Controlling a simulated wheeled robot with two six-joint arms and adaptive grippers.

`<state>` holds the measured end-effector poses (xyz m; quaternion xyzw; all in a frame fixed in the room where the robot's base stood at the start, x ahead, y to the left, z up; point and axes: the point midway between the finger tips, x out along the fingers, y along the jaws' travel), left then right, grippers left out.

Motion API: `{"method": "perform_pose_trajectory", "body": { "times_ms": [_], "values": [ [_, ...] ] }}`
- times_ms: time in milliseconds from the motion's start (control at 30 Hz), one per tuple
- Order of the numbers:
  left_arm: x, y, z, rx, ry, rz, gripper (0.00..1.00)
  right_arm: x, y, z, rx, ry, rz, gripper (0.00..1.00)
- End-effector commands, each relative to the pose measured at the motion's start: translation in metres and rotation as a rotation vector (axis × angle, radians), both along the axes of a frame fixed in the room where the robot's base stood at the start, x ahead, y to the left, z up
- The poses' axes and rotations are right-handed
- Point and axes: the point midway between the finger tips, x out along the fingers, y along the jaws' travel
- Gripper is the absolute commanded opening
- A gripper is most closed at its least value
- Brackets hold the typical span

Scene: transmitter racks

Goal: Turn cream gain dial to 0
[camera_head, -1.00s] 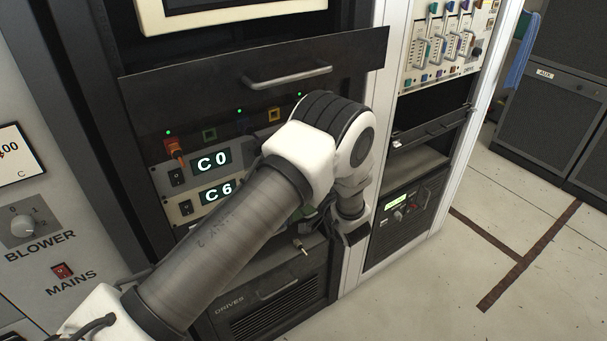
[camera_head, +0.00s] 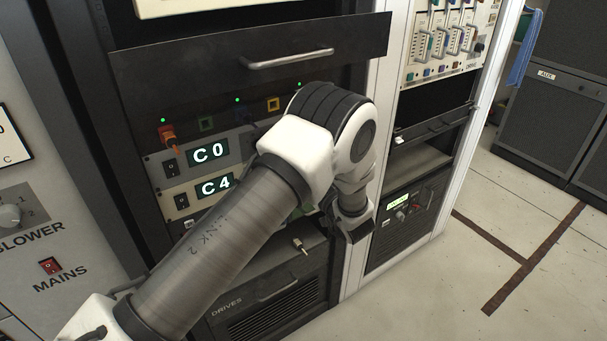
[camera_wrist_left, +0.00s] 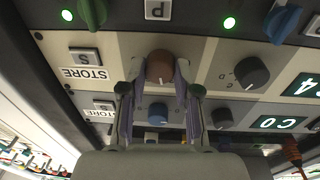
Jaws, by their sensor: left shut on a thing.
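The cream panel (camera_wrist_left: 95,42) has a brown dial (camera_wrist_left: 160,68), which sits between the fingers of my left gripper (camera_wrist_left: 161,74) in the left wrist view. The gripper is shut on this dial, one finger on each side. A dark dial (camera_wrist_left: 251,72) is beside it on the same panel. In the head view, the cream unit's display (camera_head: 214,187) reads C 4; it also shows rotated in the left wrist view (camera_wrist_left: 303,87). My left arm hides the dials in the head view. My right gripper is not in view.
The grey unit's display (camera_head: 208,151) reads C 0. Its blue dial (camera_wrist_left: 157,112) and dark dial (camera_wrist_left: 222,118) lie close to my left fingers. A dark panel with a handle (camera_head: 287,59) is above. The floor (camera_head: 440,270) at right is clear.

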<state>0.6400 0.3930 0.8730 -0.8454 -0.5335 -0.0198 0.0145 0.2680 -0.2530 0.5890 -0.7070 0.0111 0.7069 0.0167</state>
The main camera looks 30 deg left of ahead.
Motion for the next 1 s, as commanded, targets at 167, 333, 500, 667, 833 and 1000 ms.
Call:
{"method": "perform_pose_trajectory", "body": {
  "times_ms": [167, 333, 500, 667, 833, 1000],
  "values": [
    [0.0, 0.0, -0.004, -0.062, -0.153, 0.0, 0.0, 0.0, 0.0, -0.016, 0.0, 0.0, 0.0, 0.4],
    [0.0, 0.0, -0.004, -0.125, -0.303, -0.001, 0.0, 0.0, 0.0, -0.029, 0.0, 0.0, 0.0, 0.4],
    [0.0, 0.0, -0.004, -0.186, -0.453, 0.0, 0.0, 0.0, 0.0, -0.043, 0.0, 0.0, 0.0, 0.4],
    [0.001, 0.0, -0.005, -0.244, -0.593, -0.001, 0.0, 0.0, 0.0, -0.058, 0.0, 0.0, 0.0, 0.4],
    [0.001, 0.0, -0.005, -0.306, -0.745, -0.002, 0.0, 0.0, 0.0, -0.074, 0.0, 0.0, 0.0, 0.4],
    [0.001, 0.0, -0.006, -0.369, -0.892, -0.002, 0.0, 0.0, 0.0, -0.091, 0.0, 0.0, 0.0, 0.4]
  ]
}}
